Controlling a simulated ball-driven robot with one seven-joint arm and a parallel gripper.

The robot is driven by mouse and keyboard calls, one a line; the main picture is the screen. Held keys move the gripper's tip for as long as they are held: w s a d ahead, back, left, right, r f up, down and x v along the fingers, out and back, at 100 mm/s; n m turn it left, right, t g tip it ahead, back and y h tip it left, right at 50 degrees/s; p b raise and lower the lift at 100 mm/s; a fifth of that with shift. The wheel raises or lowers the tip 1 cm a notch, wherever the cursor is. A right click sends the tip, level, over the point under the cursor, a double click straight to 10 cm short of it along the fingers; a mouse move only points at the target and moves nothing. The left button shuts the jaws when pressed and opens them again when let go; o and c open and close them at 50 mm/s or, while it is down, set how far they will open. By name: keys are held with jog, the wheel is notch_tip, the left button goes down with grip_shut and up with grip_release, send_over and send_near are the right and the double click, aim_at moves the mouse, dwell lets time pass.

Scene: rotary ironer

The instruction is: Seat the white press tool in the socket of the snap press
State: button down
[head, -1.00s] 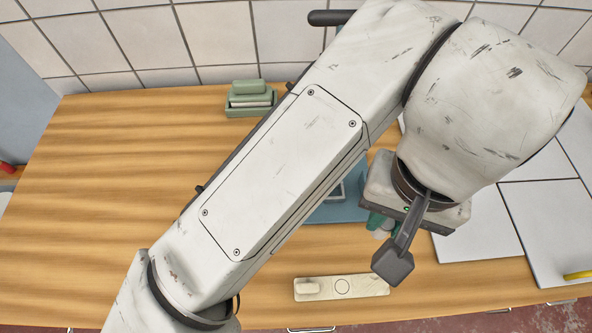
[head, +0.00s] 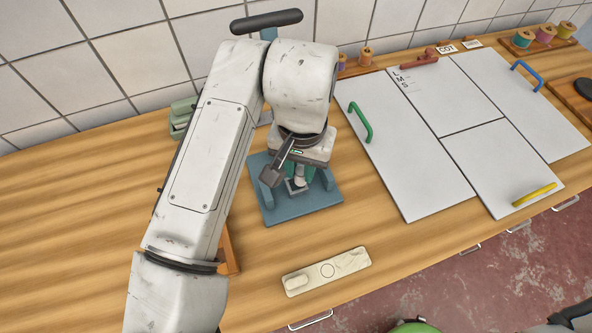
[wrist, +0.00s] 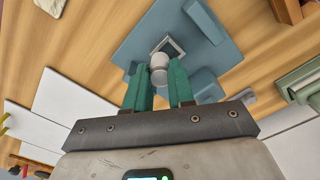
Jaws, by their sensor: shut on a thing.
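The snap press (head: 262,200) is a blue base on the bench with raised side pieces and a dark handle (head: 267,20) behind my arm. Its socket (head: 293,188) is a small grey square frame, which also shows in the wrist view (wrist: 176,44). My gripper (head: 301,176), with green fingers, points down over the base. It is shut on the white press tool (wrist: 159,66), a short white cylinder just beyond the fingertips. The tool (head: 300,182) appears at the socket's edge in both views; I cannot tell whether it touches. My arm hides much of the press's back.
A cream plate (head: 345,263) with a circle mark lies in front of the press. White panels with a green handle (head: 360,122), blue handle (head: 527,75) and yellow handle (head: 534,194) lie to the right. A green box (head: 181,112) stands at the back left. Bare wood lies left.

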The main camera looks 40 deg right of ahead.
jog(key=shift+w+f, duration=0.6)
jog(key=shift+f, duration=1.7)
jog(key=shift+f, duration=0.1)
jog(key=c, duration=1)
grip_release()
jog(key=shift+o, duration=0.2)
notch_tip(320, 180, up, 12)
